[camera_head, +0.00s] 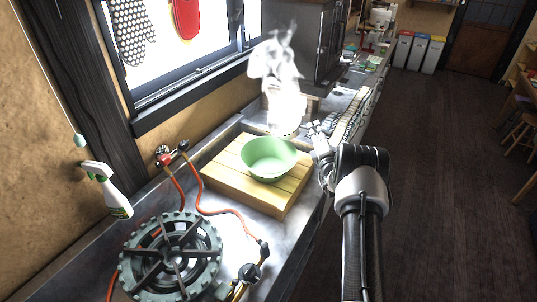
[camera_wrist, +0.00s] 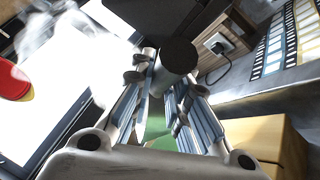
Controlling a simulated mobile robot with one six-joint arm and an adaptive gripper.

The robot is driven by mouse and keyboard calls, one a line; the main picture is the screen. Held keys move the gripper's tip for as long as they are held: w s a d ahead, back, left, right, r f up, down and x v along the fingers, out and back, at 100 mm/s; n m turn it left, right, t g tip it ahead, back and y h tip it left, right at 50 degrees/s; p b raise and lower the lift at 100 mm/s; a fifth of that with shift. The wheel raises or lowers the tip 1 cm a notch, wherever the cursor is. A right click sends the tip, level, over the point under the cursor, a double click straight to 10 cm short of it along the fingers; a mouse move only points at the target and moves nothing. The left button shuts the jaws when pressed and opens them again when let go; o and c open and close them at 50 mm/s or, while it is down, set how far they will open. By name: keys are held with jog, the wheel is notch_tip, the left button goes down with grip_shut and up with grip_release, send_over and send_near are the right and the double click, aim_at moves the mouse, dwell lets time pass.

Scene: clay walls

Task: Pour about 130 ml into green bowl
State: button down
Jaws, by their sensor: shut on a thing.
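The green bowl (camera_head: 269,158) stands upright on a wooden block on the counter. Its visible inside looks plain green; I cannot make out any liquid in it. A patch of green, likely the bowl, shows between my fingers in the wrist view (camera_wrist: 157,126). My gripper (camera_head: 318,135) is just right of and behind the bowl, above the block's far right side. It is shut on a dark round-ended handle (camera_wrist: 179,56), seen between the fingertips in the wrist view. A pale, steaming vessel (camera_head: 286,122) shows behind the bowl, partly lost in white steam; its tilt and contents are unclear.
The wooden block (camera_head: 243,190) lies on the metal counter. A gas burner (camera_head: 170,257) with orange hoses is at the front left, and a spray bottle (camera_head: 108,190) stands by the wall. The window wall (camera_head: 195,75) borders the left; open floor (camera_head: 430,170) lies right.

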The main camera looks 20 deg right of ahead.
jog(key=shift+s+a, duration=0.15)
jog(key=shift+a, duration=0.15)
jog(key=shift+a+r+n+t, duration=0.1)
jog(key=shift+n+t, duration=0.3)
jog(key=shift+s+a, duration=0.1)
jog(key=shift+s+a+r+n, duration=0.1)
jog(key=shift+a+r+n, duration=0.05)
jog(key=shift+n, duration=0.15)
jog(key=shift+t, duration=0.3)
jog(key=shift+s+a+r+n, duration=0.15)
jog(key=shift+a+n, duration=0.05)
jog(key=shift+n, duration=0.1)
jog(key=shift+t, duration=0.3)
jog(key=shift+s+a+f+n+t+y+b, duration=0.2)
jog(key=shift+a+n+t+y+b, duration=0.1)
jog(key=shift+n+b, duration=0.25)
jog(key=shift+s+a+f+n+t+y+b, duration=0.1)
jog(key=shift+a+f+n+t+y+b, duration=0.15)
jog(key=shift+n+b, duration=0.3)
dwell(0.7)
